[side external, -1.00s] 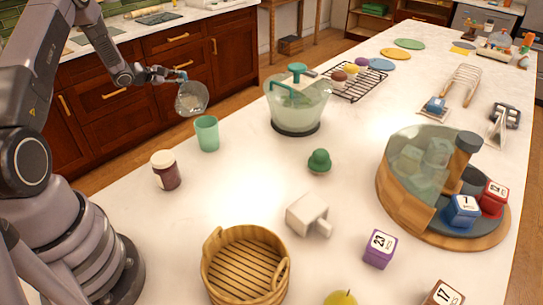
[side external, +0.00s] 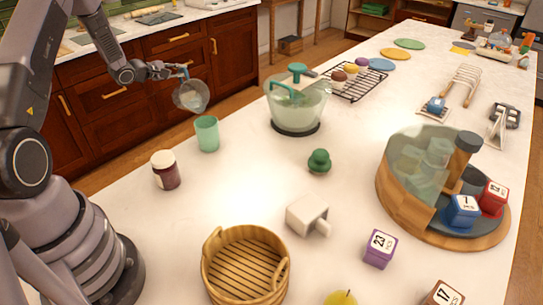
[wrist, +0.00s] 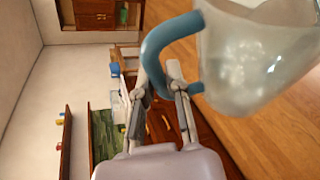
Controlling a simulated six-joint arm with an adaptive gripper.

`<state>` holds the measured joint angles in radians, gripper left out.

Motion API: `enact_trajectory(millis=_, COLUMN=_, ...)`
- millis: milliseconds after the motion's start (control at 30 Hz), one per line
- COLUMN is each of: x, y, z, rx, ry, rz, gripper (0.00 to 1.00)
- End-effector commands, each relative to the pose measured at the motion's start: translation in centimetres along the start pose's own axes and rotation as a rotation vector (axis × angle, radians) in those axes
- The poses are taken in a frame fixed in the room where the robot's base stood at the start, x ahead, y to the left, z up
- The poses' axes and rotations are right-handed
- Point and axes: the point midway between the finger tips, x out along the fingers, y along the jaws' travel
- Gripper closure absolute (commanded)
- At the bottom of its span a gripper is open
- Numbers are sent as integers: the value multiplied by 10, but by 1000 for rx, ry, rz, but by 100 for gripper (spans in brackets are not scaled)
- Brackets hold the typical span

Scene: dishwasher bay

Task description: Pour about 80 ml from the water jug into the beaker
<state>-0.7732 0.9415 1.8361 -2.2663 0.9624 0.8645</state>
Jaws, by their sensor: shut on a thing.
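The clear water jug (side external: 191,97) has a blue handle and is held up in the air at the upper left of the side view. My gripper (side external: 170,73) is shut on its handle. In the wrist view, the jug (wrist: 255,55) fills the upper right, with its blue handle between my gripper's fingers (wrist: 162,68). The jug looks tilted; its water level is hard to make out. The green translucent beaker (side external: 206,134) stands upright on the counter, below and slightly right of the jug, apart from it. I see no stream between them.
A dark jar with a pale lid (side external: 166,170) stands left of the beaker. Counter around the beaker is clear.

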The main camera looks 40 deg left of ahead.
Motion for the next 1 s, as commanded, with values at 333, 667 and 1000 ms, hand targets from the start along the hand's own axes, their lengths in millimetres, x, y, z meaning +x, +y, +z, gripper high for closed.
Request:
enact_trajectory(millis=333, x=-4, y=4, z=10, rx=59, ry=10, rz=27, gripper=100)
enact_trajectory(millis=667, x=-6, y=4, z=13, rx=82, ry=16, rz=36, gripper=100)
enact_trajectory(millis=1000, x=-7, y=4, z=15, rx=92, ry=18, rz=42, gripper=100)
